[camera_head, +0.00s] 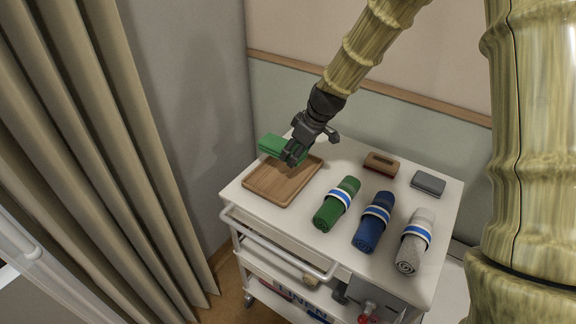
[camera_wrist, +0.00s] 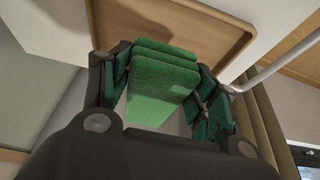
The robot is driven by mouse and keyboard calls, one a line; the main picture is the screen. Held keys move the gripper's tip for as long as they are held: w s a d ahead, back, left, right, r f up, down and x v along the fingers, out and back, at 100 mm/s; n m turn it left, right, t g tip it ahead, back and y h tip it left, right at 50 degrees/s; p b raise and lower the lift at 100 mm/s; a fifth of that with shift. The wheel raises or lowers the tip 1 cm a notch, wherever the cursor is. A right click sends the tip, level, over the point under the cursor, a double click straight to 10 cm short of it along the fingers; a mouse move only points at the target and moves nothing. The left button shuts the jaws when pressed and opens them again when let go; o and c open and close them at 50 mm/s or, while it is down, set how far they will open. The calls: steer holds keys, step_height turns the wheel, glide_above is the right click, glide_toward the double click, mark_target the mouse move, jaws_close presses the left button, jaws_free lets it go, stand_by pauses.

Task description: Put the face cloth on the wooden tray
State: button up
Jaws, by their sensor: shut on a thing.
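The face cloth (camera_head: 279,147) is a folded green cloth. My gripper (camera_head: 294,154) is shut on it, above the far left end of the wooden tray. In the wrist view the cloth (camera_wrist: 160,84) sits between the two dark finger pads of my gripper (camera_wrist: 162,90). The wooden tray (camera_head: 284,186) is brown, shallow and rimmed, and lies on the left part of the white cart top. Its visible floor is empty. The tray (camera_wrist: 225,27) also shows behind the cloth in the wrist view. The head view suggests a gap between cloth and tray, but its height is hard to tell.
On the white cart top (camera_head: 337,157) lie a green rolled towel (camera_head: 334,208), a blue one (camera_head: 371,228) and a grey one (camera_head: 411,250), each banded. A brown block-like item (camera_head: 381,164) and a grey folded item (camera_head: 428,183) lie behind them. A rail (camera_head: 277,244) runs along the cart's front.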

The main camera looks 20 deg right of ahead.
mark_target(292, 177)
steer(key=shift+s+f+p, duration=0.3)
steer(key=shift+s+f, duration=0.3)
steer(key=shift+s, duration=0.25)
steer(key=shift+w+d+f, duration=0.1)
steer(key=shift+f, duration=0.3)
steer(key=shift+w+f, duration=0.8)
steer(key=shift+f, duration=0.35)
steer(key=shift+s+f+p, duration=0.4)
steer(key=shift+s+p, duration=0.05)
steer(key=shift+p, duration=0.05)
steer(key=f, duration=0.2)
steer(key=shift+w+f, duration=0.3)
steer(key=shift+s+r, duration=0.15)
steer(key=shift+s, duration=0.1)
steer(key=o, duration=1)
steer(key=shift+w+f, duration=0.15)
steer(key=shift+f, duration=0.1)
steer(key=shift+r, duration=0.1)
